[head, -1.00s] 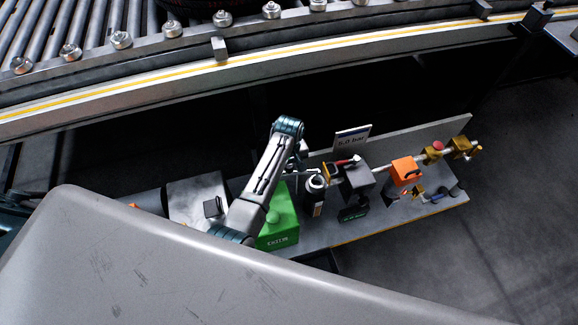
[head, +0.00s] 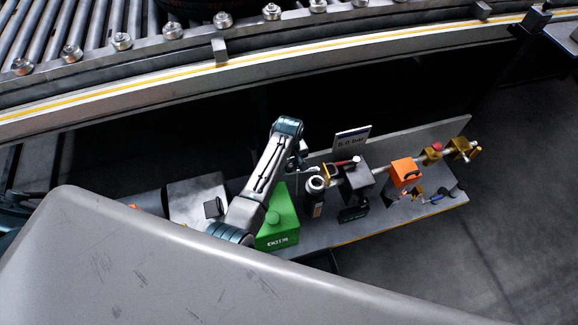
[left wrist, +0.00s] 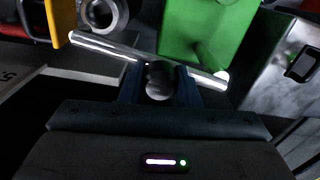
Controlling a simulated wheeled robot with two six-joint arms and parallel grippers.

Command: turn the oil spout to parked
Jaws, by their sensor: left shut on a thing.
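The oil spout appears to be the shiny silver tube (left wrist: 100,47) in the left wrist view. It runs slantwise across my left gripper (left wrist: 160,85), from beside a round metal-rimmed opening to below the green can. My left gripper is shut on the spout at its middle, where a dark round part shows between the fingers. In the head view my left gripper (head: 300,161) is beside the green can (head: 281,222) and the dark canister (head: 316,188). My own arm hides part of the spout there. My right gripper is not in view.
On the grey bench (head: 330,232), a dark box with a red-tipped handle (head: 356,178), an orange unit (head: 404,172) and brass fittings (head: 460,148) stand to the right. A "5.0 bar" sign (head: 352,139) stands behind. The roller conveyor (head: 120,55) runs along the back.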

